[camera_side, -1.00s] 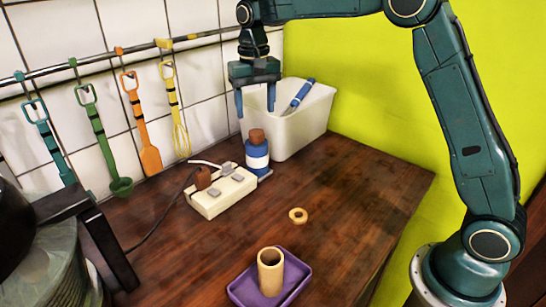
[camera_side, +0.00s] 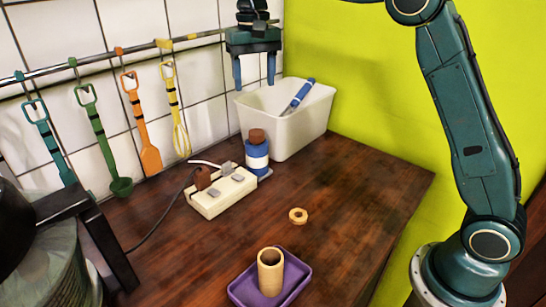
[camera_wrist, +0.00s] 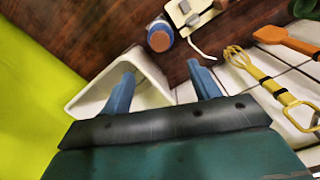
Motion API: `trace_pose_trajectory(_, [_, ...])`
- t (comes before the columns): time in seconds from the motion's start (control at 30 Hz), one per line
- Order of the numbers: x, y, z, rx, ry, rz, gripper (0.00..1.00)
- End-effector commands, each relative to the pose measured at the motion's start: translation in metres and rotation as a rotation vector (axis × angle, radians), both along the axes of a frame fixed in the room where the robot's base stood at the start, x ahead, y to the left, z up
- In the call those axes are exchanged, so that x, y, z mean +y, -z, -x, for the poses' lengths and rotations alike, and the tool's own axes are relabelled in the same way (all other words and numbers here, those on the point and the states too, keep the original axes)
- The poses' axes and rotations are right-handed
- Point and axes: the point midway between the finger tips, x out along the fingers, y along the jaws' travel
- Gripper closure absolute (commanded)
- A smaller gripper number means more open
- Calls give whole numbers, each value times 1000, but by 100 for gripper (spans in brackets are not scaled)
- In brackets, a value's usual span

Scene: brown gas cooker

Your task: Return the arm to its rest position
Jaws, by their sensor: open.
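My gripper (camera_side: 254,72) is open and empty, with its two blue fingers pointing down above the left part of the white bin. In the wrist view its fingers (camera_wrist: 160,88) are spread apart with nothing between them. The white bin (camera_side: 287,132) stands at the back against the green wall and holds a blue pen-like item (camera_side: 303,92). The bin also shows in the wrist view (camera_wrist: 152,88), partly behind a finger. A blue bottle with a brown cap (camera_side: 257,158) stands in front of the bin.
A power strip (camera_side: 222,194) with a plug and cord lies left of the bottle. A tan ring (camera_side: 298,215) lies on the wooden table (camera_side: 350,200). A tan cylinder (camera_side: 271,272) stands in a purple tray (camera_side: 292,291). Utensils hang from a rail (camera_side: 85,65) on the tiled wall.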

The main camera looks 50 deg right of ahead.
Motion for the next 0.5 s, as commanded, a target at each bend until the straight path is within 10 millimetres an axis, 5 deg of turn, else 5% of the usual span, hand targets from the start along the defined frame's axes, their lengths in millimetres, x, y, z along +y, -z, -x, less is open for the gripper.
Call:
trace_pose_trajectory(0.27, [-1,-11,15,-26,-20,-1,39])
trace_pose_trajectory(0.5, [-2,-32,55,-85,-68,2,39])
